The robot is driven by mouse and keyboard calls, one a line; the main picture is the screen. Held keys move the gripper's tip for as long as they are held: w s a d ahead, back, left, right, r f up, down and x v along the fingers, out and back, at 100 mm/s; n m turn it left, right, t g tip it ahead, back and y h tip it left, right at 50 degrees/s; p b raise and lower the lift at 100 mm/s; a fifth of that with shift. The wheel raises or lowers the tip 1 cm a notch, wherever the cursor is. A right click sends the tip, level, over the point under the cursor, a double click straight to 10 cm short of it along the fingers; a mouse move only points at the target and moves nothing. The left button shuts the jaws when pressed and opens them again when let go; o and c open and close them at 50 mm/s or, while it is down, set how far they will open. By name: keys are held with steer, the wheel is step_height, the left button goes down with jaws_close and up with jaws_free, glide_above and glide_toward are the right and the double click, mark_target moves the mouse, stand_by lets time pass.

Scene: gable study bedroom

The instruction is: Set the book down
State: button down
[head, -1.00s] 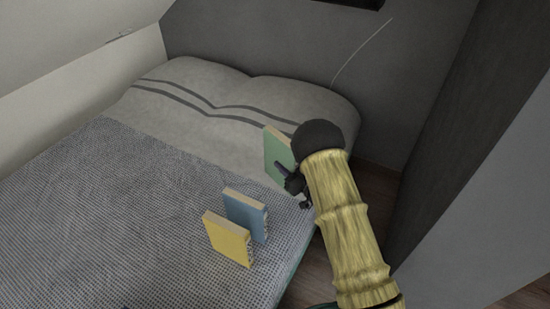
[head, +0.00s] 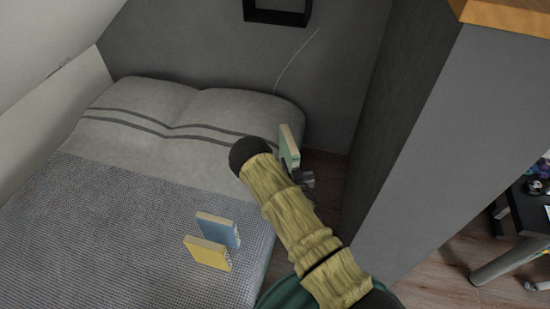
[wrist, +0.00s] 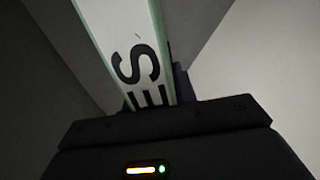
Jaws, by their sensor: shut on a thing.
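A green book (head: 289,148) is held upright by my gripper (head: 301,178), off the bed's right side near the tall grey panel. In the wrist view the book's white spine (wrist: 130,50) with dark letters rises from between the jaws, which are shut on it. The book's lower part and the fingertips are mostly hidden in the wrist view. A blue book (head: 218,229) and a yellow book (head: 208,253) stand on the bed's textured blanket (head: 110,215), to the left of my arm.
A tall grey panel (head: 420,130) rises to the right of the arm. A dark desk (head: 530,205) stands at the far right. Wooden floor (head: 450,275) shows between. Pillows (head: 190,110) lie at the bed's head; the blanket's left part is clear. A black wall frame (head: 278,12) hangs above.

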steer(key=s+d+r+m+h+p, duration=0.2)
steer(key=d+r+h+p, duration=0.1)
steer(key=d+r+p, duration=0.2)
steer(key=shift+s+d+r, duration=0.2)
steer(key=shift+d+r, duration=0.1)
steer(key=shift+r, duration=0.45)
